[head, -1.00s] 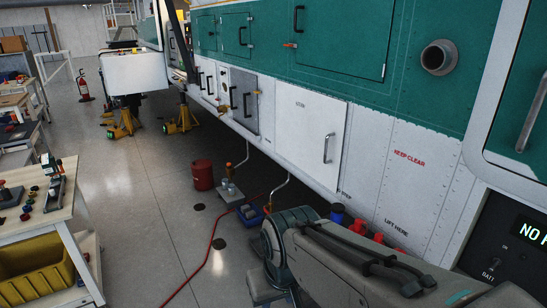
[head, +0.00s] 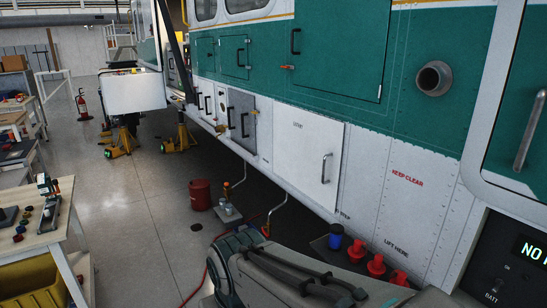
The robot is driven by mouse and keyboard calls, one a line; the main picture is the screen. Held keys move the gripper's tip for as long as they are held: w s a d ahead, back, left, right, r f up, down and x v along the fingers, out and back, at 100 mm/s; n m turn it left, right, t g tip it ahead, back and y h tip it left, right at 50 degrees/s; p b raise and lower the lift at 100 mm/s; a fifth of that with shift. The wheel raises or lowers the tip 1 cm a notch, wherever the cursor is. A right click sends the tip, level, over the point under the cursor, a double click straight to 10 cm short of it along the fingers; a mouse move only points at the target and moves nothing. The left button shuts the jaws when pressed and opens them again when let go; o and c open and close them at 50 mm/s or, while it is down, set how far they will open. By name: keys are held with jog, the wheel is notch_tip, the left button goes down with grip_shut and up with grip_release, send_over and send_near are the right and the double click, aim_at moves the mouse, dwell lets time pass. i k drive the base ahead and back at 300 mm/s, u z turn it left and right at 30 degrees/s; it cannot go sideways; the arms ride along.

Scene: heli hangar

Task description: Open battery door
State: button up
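The helicopter's side fills the right of the head view, with several doors. A large white door (head: 305,160) with a vertical dark handle (head: 327,168) on its right side is closed; its small label is unreadable. Left of it is a smaller grey door (head: 242,120) with a dark handle and orange-brown latches, also closed. I cannot tell which is the battery door. My arm shows at the bottom; my gripper is out of view.
Red caps (head: 376,266) and a blue container (head: 336,236) stand beside my arm, below the side. A red can (head: 201,194) and a hose lie on the floor. A workbench (head: 40,238) with a yellow bin stands left.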

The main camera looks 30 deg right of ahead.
aim_at(308, 146)
jog(key=z, duration=0.45)
jog(key=i, duration=1.15)
jog(key=z, duration=0.85)
